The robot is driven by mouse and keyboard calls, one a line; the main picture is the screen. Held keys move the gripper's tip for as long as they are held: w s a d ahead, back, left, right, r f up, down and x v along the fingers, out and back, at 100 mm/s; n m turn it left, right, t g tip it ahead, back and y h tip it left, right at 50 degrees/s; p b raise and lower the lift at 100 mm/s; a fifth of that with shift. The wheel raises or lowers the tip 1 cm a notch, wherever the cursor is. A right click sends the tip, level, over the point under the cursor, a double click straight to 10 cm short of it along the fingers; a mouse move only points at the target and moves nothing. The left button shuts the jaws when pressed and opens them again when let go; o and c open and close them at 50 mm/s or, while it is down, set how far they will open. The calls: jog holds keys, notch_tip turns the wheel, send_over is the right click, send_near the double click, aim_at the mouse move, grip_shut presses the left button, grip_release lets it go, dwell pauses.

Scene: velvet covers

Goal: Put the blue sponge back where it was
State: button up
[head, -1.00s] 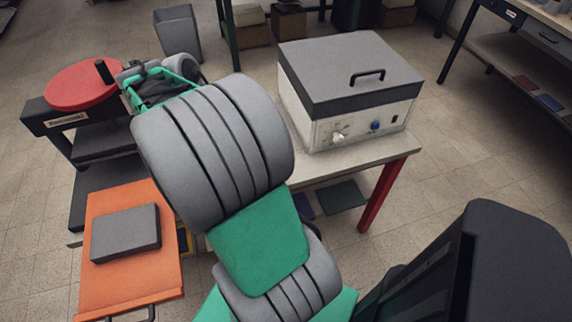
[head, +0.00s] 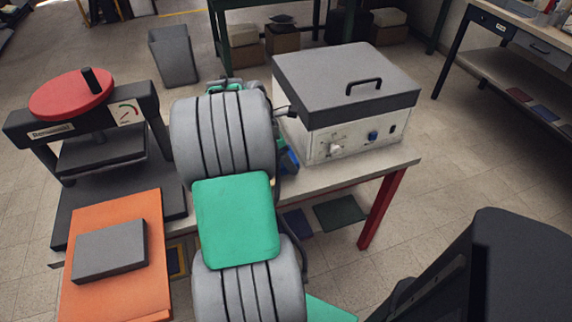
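I cannot make out the blue sponge for certain. A small blue and dark object (head: 288,158) shows on the workbench between my arm and the white box; most of it is hidden, and I cannot tell whether it is the sponge. My grey and green arm stretches away over the bench and covers its middle. A green part of my wrist (head: 228,85) peeks out beyond the arm. My gripper's fingers are hidden behind the arm, so I cannot see whether they hold anything.
A white box with a grey lid (head: 346,95) stands on the workbench (head: 345,178), right of my arm. A press with a red disc (head: 70,94) stands at left. An orange board (head: 112,295) bearing a grey block (head: 110,250) is at front left. A grey bin (head: 174,56) stands behind.

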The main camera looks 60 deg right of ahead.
jog(key=shift+w+d+f+b, duration=0.1)
jog(key=shift+d+f+b, duration=0.1)
jog(key=shift+f, duration=0.75)
jog(key=shift+d+f+b, duration=0.1)
jog(key=shift+f+b, duration=0.05)
jog(key=shift+f, duration=0.8)
jog(key=shift+f, duration=0.15)
jog(key=o, duration=1.1)
